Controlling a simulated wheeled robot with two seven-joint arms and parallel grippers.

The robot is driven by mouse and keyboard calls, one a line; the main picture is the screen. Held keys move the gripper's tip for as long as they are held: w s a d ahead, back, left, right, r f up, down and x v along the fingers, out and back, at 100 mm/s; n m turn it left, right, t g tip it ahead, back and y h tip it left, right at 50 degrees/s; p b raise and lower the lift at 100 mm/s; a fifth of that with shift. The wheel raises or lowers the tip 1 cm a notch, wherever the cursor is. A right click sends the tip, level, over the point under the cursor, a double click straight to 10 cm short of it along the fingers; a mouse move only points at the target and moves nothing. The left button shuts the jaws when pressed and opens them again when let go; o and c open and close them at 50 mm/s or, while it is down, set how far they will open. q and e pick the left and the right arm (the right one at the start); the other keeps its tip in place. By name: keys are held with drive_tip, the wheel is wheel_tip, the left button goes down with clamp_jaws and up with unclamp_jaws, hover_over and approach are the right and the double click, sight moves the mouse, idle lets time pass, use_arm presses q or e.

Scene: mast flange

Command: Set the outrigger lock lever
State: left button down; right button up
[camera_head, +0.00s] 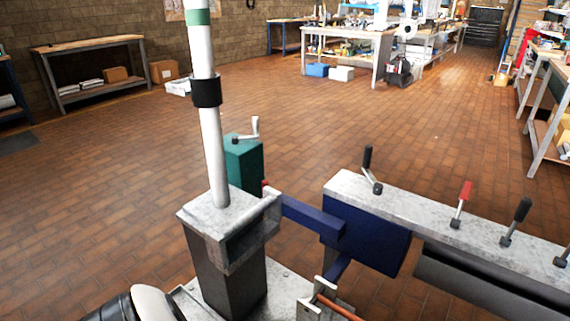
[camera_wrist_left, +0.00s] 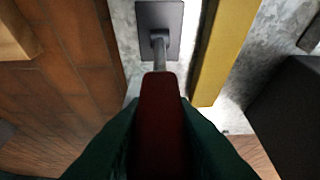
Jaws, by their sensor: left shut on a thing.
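My left gripper (camera_wrist_left: 160,125) shows in the left wrist view, its dark green fingers on both sides of a dark red lever handle (camera_wrist_left: 160,98). It is shut on this handle. The lever's grey shaft (camera_wrist_left: 159,50) runs from the handle to a dark square plate (camera_wrist_left: 157,18) on a pale metal surface. No label shows, so I cannot tell from the pictures whether this is the outrigger lock lever. In the head view the left gripper and this handle are out of sight. My right gripper is in neither view.
A yellow bar (camera_wrist_left: 222,50) runs close to the right of the held lever. In the head view, a pale mast (camera_head: 213,150) rises from a metal block. A grey beam (camera_head: 400,206) at right carries black levers and a red-handled lever (camera_head: 463,200). Brick floor lies open behind.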

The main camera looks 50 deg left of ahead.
use_arm(q)
drive_tip(key=shift+w, duration=0.15)
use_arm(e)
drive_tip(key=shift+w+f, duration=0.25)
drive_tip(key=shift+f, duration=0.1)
use_arm(q)
drive_tip(key=c, duration=1.2)
unclamp_jaws()
drive_tip(key=shift+c, duration=0.2)
drive_tip(key=shift+r, duration=0.1)
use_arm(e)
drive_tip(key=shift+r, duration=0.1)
